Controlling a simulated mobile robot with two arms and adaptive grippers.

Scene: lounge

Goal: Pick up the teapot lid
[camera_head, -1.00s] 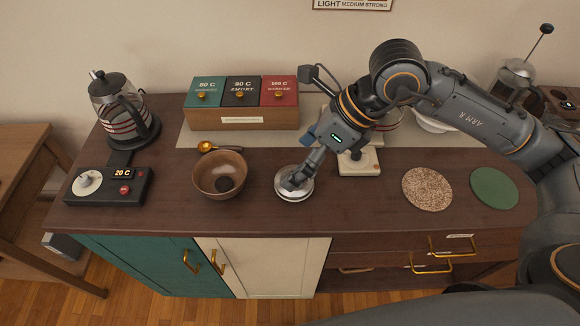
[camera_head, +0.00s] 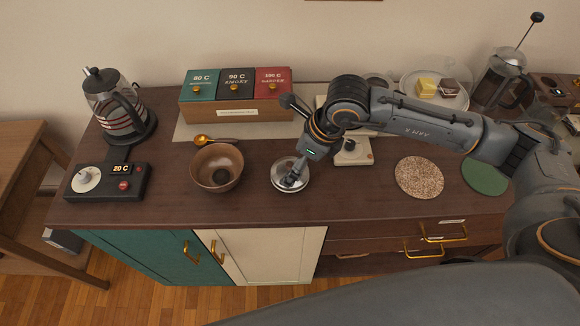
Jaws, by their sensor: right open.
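A round, shiny silver-white piece (camera_head: 304,181), which looks like the teapot lid on or as a small dish, lies on the dark wooden counter right of a brown bowl. My right gripper (camera_head: 290,182) reaches down over its middle from the upper right. The gripper is open, with its fingertips at the centre of the piece. The fingers hide the centre, so I cannot tell whether there is a knob or whether they touch it. My left gripper is not in view.
The brown bowl (camera_head: 217,168) stands close left. A scale-like device (camera_head: 352,152) and a speckled coaster (camera_head: 419,177) are to the right. Tea boxes (camera_head: 236,115) stand behind. A glass kettle (camera_head: 115,105) is at the far left. The counter's front strip is clear.

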